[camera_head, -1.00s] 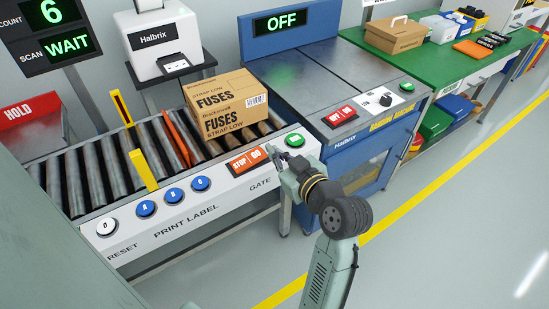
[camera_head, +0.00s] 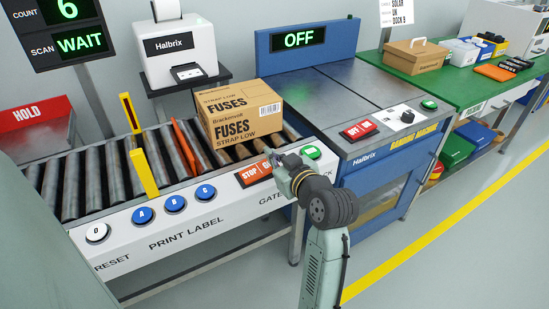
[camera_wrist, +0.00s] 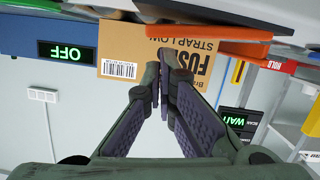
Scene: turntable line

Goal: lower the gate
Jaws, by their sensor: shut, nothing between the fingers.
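The gate looks to be the thin orange-red plate (camera_head: 184,146) standing up between the rollers, left of the fuses box. The orange STOP/GO switch (camera_head: 250,174) above the GATE label is on the conveyor's white front panel. My gripper (camera_head: 271,160) is shut and empty at the switch's right end, covering part of the GO side. I cannot tell whether it touches. In the upside-down wrist view, the shut fingers (camera_wrist: 164,88) point toward the box, with an orange part (camera_wrist: 208,33), likely the switch, just beyond their tips. Which side of the switch is pressed is unclear.
The fuses carton (camera_head: 240,113) sits on the rollers behind the switch. A green button (camera_head: 311,152) is close to my gripper's right. Blue buttons (camera_head: 175,204) and a white reset button (camera_head: 97,232) are to the left. The banding machine (camera_head: 345,100) reads OFF.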

